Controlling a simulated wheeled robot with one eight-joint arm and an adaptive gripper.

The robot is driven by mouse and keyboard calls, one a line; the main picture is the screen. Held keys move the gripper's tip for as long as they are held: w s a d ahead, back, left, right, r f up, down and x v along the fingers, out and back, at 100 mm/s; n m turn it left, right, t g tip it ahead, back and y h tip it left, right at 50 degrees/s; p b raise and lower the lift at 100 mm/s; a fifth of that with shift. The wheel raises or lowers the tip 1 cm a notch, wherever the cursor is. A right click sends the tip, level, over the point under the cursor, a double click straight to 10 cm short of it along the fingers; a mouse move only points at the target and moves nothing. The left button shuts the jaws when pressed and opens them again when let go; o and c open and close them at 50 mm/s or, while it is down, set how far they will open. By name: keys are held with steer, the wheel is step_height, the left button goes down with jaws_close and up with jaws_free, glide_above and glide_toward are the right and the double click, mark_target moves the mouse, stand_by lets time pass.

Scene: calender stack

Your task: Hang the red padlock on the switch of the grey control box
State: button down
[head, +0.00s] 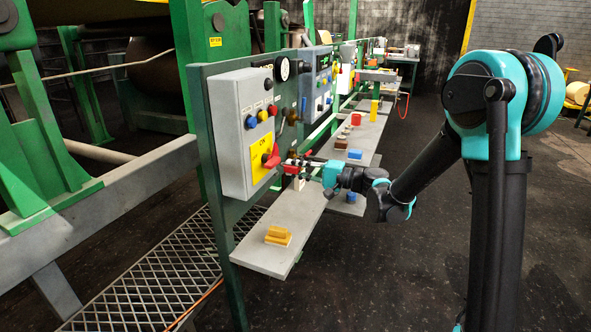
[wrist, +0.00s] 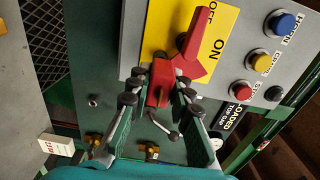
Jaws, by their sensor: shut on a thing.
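In the wrist view the red switch (wrist: 196,44) stands out on the yellow plate marked OFF and ON. My gripper (wrist: 158,92) is shut on the red padlock (wrist: 158,84), whose body sits between the fingertips just below the switch. Whether padlock and switch touch is unclear. In the head view my gripper (head: 292,168) is close in front of the box.
Blue, yellow and red buttons sit beside the switch. A second blue-grey box (head: 317,80) is farther back. Open floor lies to the right.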

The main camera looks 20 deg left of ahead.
mark_target(286, 167)
steer(key=shift+w+a, duration=0.15)
steer(key=shift+a, duration=1.4)
steer(key=c, duration=1.3)
jaws_free()
steer(key=o, duration=0.4)
steer(key=shift+s+d, duration=0.15)
steer(key=shift+d, duration=1.6)
steer(key=shift+s+d, duration=0.1)
steer(key=shift+d, duration=1.65)
